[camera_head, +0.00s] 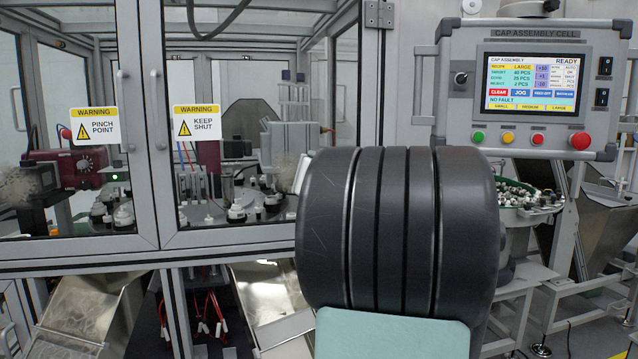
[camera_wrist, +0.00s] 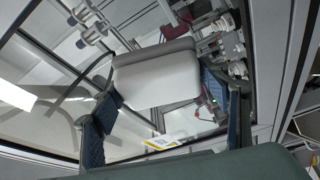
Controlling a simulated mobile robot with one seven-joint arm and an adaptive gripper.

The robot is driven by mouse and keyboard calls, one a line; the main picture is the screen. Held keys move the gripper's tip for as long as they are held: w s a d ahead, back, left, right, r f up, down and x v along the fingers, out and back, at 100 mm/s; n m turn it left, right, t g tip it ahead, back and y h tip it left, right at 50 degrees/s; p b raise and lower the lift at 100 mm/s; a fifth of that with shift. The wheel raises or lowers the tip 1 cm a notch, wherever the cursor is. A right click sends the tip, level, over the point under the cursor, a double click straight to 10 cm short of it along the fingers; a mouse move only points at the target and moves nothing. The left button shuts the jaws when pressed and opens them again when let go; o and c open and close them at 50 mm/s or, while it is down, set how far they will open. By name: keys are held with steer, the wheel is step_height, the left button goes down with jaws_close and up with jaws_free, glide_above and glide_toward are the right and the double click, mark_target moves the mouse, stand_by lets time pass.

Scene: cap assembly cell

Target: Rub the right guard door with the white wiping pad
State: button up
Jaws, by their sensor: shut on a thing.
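The right guard door (camera_head: 238,237) is a glazed panel in a grey frame, closed, with a yellow-and-white KEEP SHUT label (camera_head: 197,122). My gripper (camera_wrist: 158,88) is shut on the white wiping pad (camera_wrist: 158,78), which has a grey edge, and holds it between its two blue-lined fingers. In the wrist view the pad is in front of the door glass; I cannot tell if it touches. In the head view my dark arm hides the gripper, and a pale edge, perhaps the pad, shows left of the arm. A warning label (camera_wrist: 163,142) shows below the pad in the wrist view.
The left guard door (camera_head: 75,243) with its PINCH POINT label is closed. Vertical handles stand on both doors near their shared edge. A control panel (camera_head: 532,135) with several buttons stands at the right, above a green bowl (camera_head: 525,207) of caps. Metal chutes sit below the doors.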

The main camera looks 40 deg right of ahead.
mark_target(266, 163)
steer(key=shift+w+a+b, duration=0.55)
steer(key=shift+w+a, duration=0.05)
steer(key=shift+a, duration=0.65)
steer(key=shift+w+a+b, duration=0.5)
steer(key=shift+w+a, duration=0.1)
steer(key=shift+a, duration=0.7)
steer(key=shift+w+a+b, duration=0.55)
steer(key=shift+w+a, duration=0.05)
steer(key=shift+a, duration=0.65)
steer(key=shift+r+p, duration=1.25)
steer(key=shift+r, duration=0.35)
steer(key=shift+s+d+f+p, duration=0.15)
steer(key=shift+s+d, duration=0.6)
steer(key=shift+d, duration=0.85)
steer(key=shift+s+d+r+p, duration=0.1)
steer(key=shift+s+d+p, duration=0.15)
steer(key=shift+s+d, duration=0.9)
steer(key=shift+s+d+f+p, duration=0.1)
steer(key=shift+s+d+p, duration=0.2)
steer(key=shift+d, duration=1.7)
steer(key=shift+s, duration=0.1)
steer(key=shift+a+b, duration=0.1)
steer(key=shift+b, duration=0.2)
